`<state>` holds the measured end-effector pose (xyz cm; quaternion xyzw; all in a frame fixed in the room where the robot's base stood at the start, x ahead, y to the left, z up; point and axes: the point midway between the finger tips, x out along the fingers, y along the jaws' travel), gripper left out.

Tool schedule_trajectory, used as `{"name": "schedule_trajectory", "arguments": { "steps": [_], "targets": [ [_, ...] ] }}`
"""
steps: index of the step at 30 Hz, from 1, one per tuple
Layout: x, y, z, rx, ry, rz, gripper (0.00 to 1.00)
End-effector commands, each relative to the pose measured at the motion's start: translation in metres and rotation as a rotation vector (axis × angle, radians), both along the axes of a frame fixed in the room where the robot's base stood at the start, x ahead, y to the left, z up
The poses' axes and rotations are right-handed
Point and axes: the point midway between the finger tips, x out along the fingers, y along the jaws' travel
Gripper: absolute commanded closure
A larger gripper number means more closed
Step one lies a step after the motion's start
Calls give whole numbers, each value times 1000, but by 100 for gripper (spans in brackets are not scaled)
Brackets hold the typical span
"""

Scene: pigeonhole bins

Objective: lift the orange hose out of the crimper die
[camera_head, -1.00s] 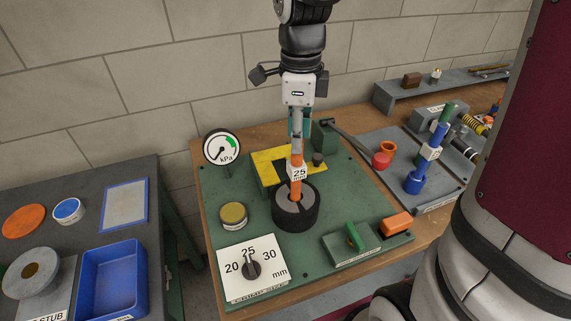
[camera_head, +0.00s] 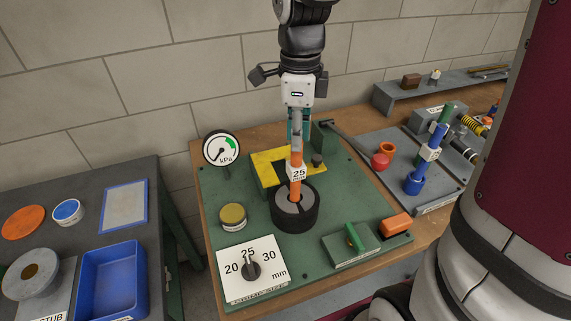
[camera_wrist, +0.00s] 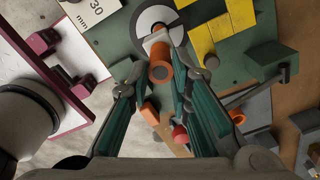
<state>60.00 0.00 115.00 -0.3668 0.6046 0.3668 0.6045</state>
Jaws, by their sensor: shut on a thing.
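The orange hose (camera_head: 296,188) stands upright, with its lower end in the round opening of the dark crimper die (camera_head: 295,220). A white tag marked 25 (camera_head: 297,173) is around its middle. My gripper (camera_head: 297,130) is above the die, shut on the hose near its upper end. In the wrist view, the hose (camera_wrist: 160,72) shows end-on between the fingers of my gripper (camera_wrist: 158,85), and the die (camera_wrist: 155,18) is beyond it. The fingers partly cover the upper hose in the head view.
A yellow block (camera_head: 268,160) stands behind the die. A pressure gauge (camera_head: 221,148), a size dial (camera_head: 252,268) and a green switch (camera_head: 354,238) surround it. A lever with a red knob (camera_head: 380,161) is at right. A blue tray (camera_head: 112,275) stands on the left table.

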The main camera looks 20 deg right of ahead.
Motion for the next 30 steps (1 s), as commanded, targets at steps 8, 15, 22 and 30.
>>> {"name": "schedule_trajectory", "arguments": {
  "steps": [8, 15, 22, 30],
  "targets": [
    [0, 0, 7, 0, 0, 0, 100],
    [0, 0, 11, 0, 0, 0, 100],
    [0, 0, 20, 0, -1, 0, 100],
    [-1, 0, 34, 0, -1, 1, 100]
  ]
}}
